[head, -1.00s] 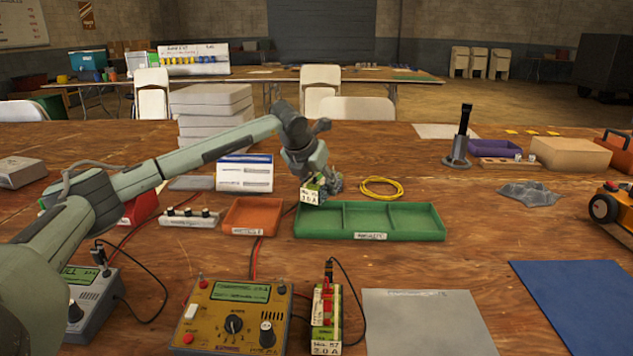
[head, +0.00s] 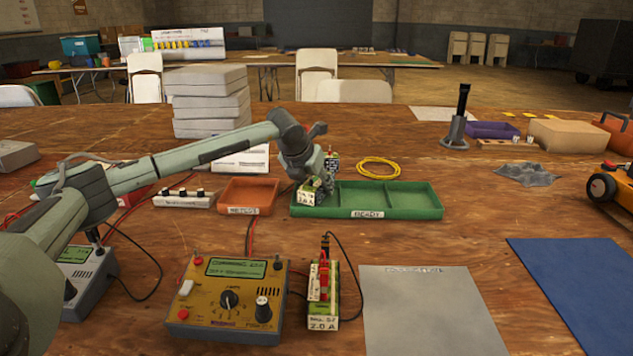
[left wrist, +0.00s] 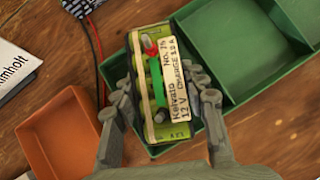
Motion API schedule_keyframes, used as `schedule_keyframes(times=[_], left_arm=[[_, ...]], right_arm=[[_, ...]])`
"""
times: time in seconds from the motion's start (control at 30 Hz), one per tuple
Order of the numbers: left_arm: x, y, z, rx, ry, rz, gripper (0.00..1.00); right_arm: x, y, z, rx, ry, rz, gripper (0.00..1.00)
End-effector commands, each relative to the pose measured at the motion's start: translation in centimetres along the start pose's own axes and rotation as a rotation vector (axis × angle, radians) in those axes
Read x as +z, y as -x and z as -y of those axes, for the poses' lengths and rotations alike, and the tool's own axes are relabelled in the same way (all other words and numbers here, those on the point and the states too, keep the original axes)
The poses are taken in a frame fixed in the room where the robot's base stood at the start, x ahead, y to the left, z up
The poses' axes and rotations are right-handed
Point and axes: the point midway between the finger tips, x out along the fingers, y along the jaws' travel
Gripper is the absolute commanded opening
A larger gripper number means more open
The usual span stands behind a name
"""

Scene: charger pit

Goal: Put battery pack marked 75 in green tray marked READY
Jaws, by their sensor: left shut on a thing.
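My left gripper (head: 315,185) is shut on a green and cream battery pack (head: 306,198), one finger on each side of it. In the left wrist view the pack (left wrist: 165,85) shows a label that seems to read No. 75, 12 V, charge 1.0 A. The green tray (head: 405,212) has three compartments and a READY label on its front. The pack is low over the left compartment of the tray (left wrist: 266,92). I cannot tell whether it touches the tray floor. My right gripper is out of view.
An orange tray (head: 249,196) stands just left of the green tray. A yellow charger (head: 228,302) and another battery pack (head: 323,290) with leads are in front. A yellow cable coil (head: 378,167) lies behind. A grey mat (head: 430,310) lies at front right.

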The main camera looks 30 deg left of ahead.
Motion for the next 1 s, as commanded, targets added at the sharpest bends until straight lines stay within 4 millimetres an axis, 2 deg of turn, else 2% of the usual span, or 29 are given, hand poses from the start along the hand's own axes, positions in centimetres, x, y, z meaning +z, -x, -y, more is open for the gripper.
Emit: schedule_keyframes(times=[0.33, 1.0], left_arm=[[-0.12, -0.39, -0.02, -0.001, 0.002, 0.007, 0.0], [-0.57, -0.99, 0.0, -0.002, 0.001, 0.007, 0.0]], right_arm=[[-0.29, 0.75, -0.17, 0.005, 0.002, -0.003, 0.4], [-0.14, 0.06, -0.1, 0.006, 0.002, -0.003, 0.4]])
